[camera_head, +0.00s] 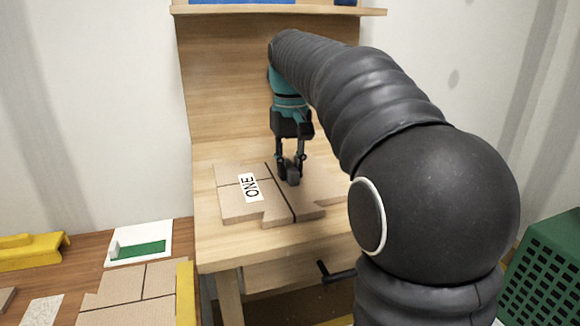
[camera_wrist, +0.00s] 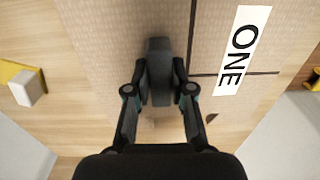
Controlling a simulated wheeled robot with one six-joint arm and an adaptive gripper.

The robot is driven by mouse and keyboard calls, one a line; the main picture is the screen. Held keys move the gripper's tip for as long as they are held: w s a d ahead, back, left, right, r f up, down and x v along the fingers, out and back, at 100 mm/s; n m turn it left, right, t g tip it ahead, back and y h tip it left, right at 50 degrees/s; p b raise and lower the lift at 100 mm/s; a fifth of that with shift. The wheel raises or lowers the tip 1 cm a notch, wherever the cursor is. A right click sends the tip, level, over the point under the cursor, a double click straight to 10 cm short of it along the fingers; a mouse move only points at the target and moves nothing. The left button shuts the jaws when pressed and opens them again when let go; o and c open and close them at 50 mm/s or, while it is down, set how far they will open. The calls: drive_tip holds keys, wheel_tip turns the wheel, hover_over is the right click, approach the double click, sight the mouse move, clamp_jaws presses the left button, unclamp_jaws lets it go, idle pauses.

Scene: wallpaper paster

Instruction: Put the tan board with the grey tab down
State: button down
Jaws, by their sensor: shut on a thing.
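The tan board (camera_head: 235,207) has dark lines across it and a white label reading ONE. It is at the wooden workbench top in the head view, and the picture does not settle whether it touches the surface. The board also fills much of the wrist view (camera_wrist: 110,65). Its grey tab (camera_wrist: 158,62) stands up from the board. My gripper (camera_head: 290,168) is over the board with its fingers shut on the grey tab; the fingers show on either side of the tab in the wrist view (camera_wrist: 160,88).
The wooden workbench (camera_head: 225,250) has a back panel and a shelf above. To the left, a lower brown table holds another tan board (camera_head: 135,295), a white-and-green card (camera_head: 140,245) and yellow pieces (camera_head: 30,250). A green crate (camera_head: 545,275) stands at right.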

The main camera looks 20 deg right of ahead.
sight(290, 166)
drive_tip(key=c, duration=1)
unclamp_jaws()
wheel_tip(290, 166, up, 12)
drive_tip(key=p, duration=0.3)
